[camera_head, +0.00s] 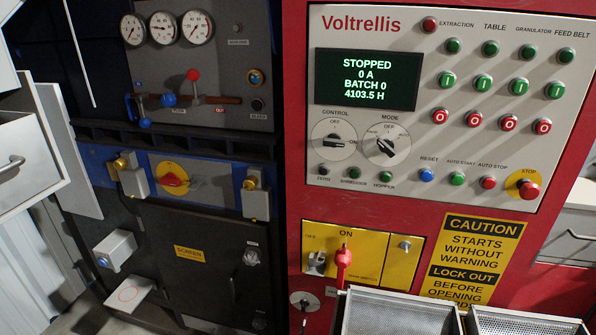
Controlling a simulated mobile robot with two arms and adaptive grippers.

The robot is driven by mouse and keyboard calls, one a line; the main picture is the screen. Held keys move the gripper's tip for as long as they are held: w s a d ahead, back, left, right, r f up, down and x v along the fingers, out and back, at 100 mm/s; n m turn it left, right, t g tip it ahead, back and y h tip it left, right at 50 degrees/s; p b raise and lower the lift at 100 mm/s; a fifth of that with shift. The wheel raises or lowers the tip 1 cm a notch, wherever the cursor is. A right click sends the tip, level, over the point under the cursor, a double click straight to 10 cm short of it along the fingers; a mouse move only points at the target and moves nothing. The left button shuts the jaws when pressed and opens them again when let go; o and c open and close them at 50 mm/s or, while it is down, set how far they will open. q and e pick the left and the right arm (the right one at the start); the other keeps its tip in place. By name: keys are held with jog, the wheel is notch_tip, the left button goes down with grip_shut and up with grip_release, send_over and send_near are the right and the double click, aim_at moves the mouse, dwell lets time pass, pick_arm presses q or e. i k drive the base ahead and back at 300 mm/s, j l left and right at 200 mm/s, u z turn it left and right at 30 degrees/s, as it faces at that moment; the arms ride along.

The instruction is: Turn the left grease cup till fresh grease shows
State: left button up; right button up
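What looks like the left grease cup (122,163) is a small brass-coloured cap on a grey block, at the left of the blue panel strip on the dark machine. A similar brass cup (250,183) sits on another grey block at the right of that strip. Both are small in view, and I cannot make out any grease at either one. Neither of my grippers is in view, and nothing touches the cups.
Between the cups is a red rotary switch (174,180) on a yellow disc. Levers with red and blue knobs (193,75) stick out above. The red control cabinet (410,215) reads STOPPED. Perforated metal trays (400,302) stand at the bottom. A grey box (115,249) projects lower left.

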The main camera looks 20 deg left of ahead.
aim_at(121, 163)
jog(key=u, duration=1.55)
